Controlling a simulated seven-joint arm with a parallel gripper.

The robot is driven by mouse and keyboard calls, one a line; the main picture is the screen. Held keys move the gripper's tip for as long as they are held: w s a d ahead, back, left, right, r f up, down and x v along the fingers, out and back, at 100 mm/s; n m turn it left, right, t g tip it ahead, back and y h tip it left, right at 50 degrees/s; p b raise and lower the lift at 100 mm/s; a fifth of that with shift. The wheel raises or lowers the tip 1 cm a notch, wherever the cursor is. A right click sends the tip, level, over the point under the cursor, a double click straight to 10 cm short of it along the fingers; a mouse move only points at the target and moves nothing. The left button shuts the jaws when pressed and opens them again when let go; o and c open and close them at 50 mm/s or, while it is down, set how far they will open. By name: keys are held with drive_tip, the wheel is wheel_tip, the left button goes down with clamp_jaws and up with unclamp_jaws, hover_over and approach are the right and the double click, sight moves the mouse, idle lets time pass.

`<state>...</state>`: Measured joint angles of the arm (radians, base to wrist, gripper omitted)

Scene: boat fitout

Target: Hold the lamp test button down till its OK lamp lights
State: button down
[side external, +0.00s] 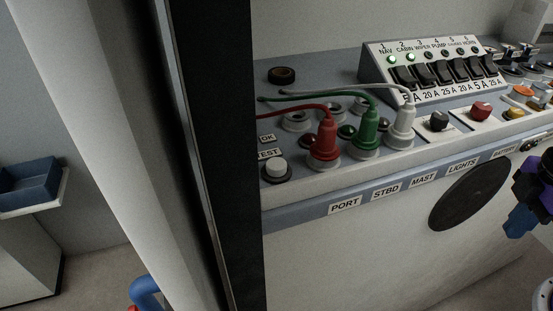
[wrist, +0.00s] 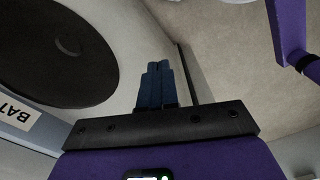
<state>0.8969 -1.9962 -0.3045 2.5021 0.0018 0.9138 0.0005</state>
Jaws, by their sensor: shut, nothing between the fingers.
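The lamp test button (side external: 277,167) is a pale round cap in a dark ring, beside the TEST label (side external: 270,153) at the panel's left end, close to the dark post. The OK label (side external: 268,138) sits just behind it. I cannot make out a lit OK lamp there. My gripper (side external: 518,228) is at the right edge, in front of the console and well away from the button. In the wrist view my gripper (wrist: 158,68) has its blue fingers together and empty, beside the console's front. The button is not in the wrist view.
Red (side external: 324,139), green (side external: 367,130) and white (side external: 401,122) plugs with cables stand right of the button. A breaker box (side external: 430,65) has two green lamps lit. A dark post (side external: 205,130) blocks the panel's left side. A round black disc (side external: 470,193) is on the front.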

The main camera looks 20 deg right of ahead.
idle(0.7)
wheel_tip(320, 180, up, 25)
drive_tip(key=n+t+y, duration=0.5)
drive_tip(key=t+y, duration=0.1)
drive_tip(key=t, duration=0.1)
hover_over(282, 166)
wheel_tip(282, 166, down, 4)
drive_tip(key=shift+f, duration=0.4)
drive_tip(key=shift+f, duration=4.4)
drive_tip(key=shift+f, duration=0.15)
